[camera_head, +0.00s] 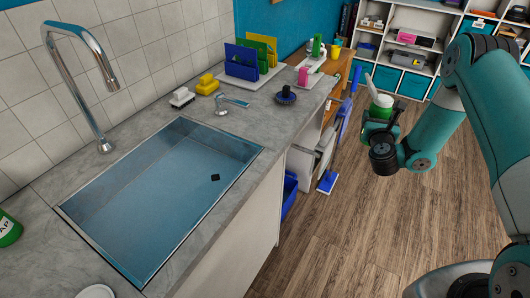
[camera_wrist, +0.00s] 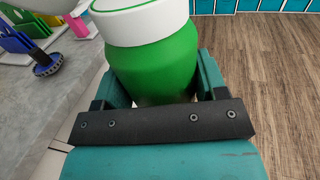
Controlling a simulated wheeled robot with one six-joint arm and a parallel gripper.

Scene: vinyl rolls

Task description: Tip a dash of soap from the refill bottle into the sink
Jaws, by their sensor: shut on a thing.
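The refill bottle (camera_head: 382,103), green with a white collar and a pale spout, is held by my gripper (camera_head: 377,122) over the floor, to the right of the counter. In the wrist view the green bottle (camera_wrist: 155,62) stands between the two teal fingers (camera_wrist: 160,88), which are shut on it. The bottle looks roughly upright. The sink (camera_head: 150,205) is a bluish rectangular basin set in the grey counter, left of my gripper and apart from it. A small dark piece (camera_head: 215,178) lies in the basin.
A green soap bottle (camera_head: 8,230) is at the left edge. Open floor lies right of the counter.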

